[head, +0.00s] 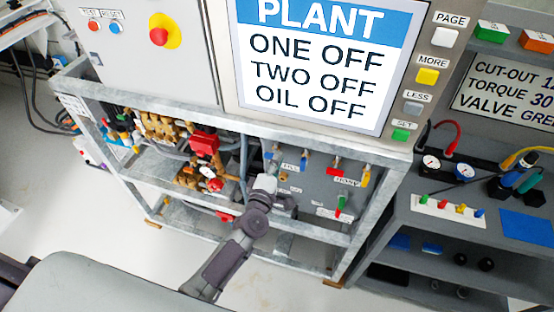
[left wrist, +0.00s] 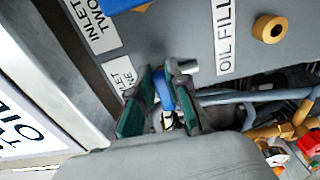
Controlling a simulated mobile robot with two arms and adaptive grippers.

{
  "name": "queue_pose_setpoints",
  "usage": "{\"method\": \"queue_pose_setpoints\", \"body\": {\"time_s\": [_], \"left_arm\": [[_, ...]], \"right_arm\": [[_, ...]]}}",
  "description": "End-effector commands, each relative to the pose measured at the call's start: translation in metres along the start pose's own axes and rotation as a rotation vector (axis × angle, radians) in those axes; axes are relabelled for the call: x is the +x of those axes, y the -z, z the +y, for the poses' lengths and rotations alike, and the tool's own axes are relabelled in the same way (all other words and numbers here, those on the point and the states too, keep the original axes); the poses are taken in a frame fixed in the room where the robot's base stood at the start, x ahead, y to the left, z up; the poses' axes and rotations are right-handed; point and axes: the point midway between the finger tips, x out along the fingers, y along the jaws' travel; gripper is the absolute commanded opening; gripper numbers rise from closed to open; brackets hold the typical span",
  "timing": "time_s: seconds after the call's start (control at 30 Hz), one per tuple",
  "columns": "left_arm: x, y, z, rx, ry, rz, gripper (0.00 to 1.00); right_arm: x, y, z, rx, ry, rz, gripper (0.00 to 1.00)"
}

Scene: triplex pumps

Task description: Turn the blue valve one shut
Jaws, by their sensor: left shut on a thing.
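Blue valve one (left wrist: 163,88) is a blue lever at the label ending in "NE" (left wrist: 122,76) on the grey panel. In the left wrist view it stands between the green pads of my left gripper (left wrist: 160,103), which is shut on it. The lever runs nearly up and down in that view, and its lower end is partly hidden. In the head view my left gripper (head: 268,178) reaches the panel's left part, just below the blue lever (head: 274,152). My right gripper is out of view.
A second blue lever (left wrist: 122,5) sits by the INLET TWO label (left wrist: 87,22). The metal frame (head: 300,228) surrounds the panel. Pumps with red and brass parts (head: 205,143) stand to the left. The screen (head: 315,70) above reads ONE OFF, TWO OFF, OIL OFF.

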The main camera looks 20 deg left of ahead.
Motion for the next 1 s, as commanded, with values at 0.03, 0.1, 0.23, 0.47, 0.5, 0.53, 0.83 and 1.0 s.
{"method": "queue_pose_setpoints", "body": {"time_s": [0.03,0.1,0.23,0.47,0.5,0.53,0.83,1.0], "left_arm": [[-0.0007,-0.0003,-0.0019,0.008,0.004,-0.001,0.0],[-0.0007,-0.0003,-0.0021,0.013,0.004,-0.001,0.0],[-0.0007,-0.0002,-0.0023,0.016,0.004,-0.001,0.0],[-0.0008,-0.0002,-0.0025,0.015,0.004,-0.001,0.0],[-0.0008,-0.0002,-0.0025,0.015,0.004,-0.001,0.22],[-0.0008,-0.0002,-0.0025,0.015,0.004,-0.001,0.27],[-0.0003,0.0001,-0.0011,0.013,0.002,-0.001,0.41],[-0.0065,0.0001,-0.0012,0.012,0.002,0.0,0.41]], "right_arm": [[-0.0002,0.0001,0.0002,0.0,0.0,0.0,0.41],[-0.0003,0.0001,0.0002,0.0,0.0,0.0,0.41],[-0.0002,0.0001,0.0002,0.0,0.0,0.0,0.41],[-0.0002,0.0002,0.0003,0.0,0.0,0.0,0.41],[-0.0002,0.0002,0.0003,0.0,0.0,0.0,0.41],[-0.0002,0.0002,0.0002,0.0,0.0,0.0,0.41],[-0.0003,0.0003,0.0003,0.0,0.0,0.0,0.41],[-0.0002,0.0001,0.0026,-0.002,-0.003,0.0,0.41]]}}
